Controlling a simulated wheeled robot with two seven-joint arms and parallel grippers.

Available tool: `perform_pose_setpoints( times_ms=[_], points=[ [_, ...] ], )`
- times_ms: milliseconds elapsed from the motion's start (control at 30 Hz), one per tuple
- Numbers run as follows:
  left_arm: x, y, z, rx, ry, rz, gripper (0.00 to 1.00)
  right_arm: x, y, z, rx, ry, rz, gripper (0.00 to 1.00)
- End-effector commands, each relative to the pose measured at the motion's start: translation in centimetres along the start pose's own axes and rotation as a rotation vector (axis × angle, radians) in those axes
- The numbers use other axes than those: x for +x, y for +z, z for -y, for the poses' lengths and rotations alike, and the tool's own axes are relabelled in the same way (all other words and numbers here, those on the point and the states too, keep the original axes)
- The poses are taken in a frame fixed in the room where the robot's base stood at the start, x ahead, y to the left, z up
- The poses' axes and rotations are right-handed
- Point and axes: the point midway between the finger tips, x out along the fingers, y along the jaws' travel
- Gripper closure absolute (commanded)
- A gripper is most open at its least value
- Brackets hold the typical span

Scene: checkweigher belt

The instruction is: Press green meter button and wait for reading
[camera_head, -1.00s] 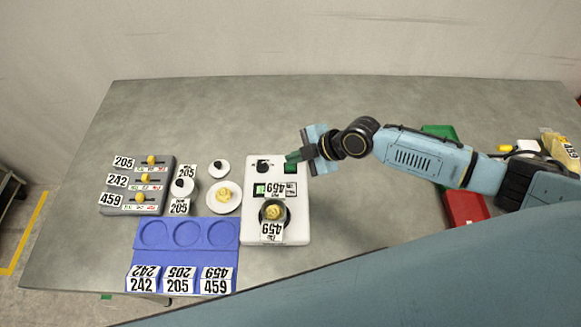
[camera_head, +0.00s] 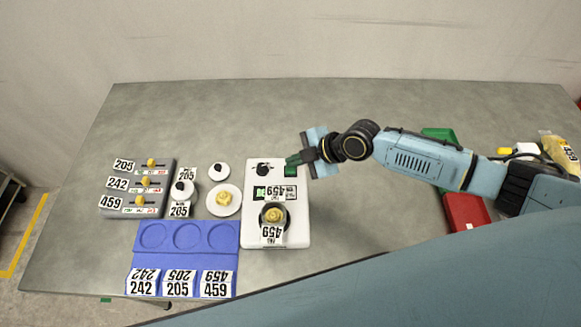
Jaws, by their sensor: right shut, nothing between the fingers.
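The white meter (camera_head: 252,225) stands at the middle front of the table. Its green button (camera_head: 291,171) is at its back right corner, and a black knob (camera_head: 263,169) is at its back left. A small display (camera_head: 260,192) sits below the knob; its reading is too small to tell. My left gripper is not in view.
A blue tray (camera_head: 188,256) with three round recesses and number cards lies left of the meter. A grey slider panel (camera_head: 156,202), a white plate (camera_head: 224,199) with a yellow item, and white weights are behind it. Green and red bins (camera_head: 465,211) are partly hidden by my right arm.

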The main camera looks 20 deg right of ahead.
Motion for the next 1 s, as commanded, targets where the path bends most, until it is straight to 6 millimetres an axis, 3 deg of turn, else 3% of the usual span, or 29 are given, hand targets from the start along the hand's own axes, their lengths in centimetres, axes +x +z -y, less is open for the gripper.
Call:
perform_pose_setpoints(
  times_ms=[1000],
  points=[
    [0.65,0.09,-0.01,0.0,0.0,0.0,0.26,0.38,0.28,0.27,0.0,0.0,0.0,1.0]
  ],
)
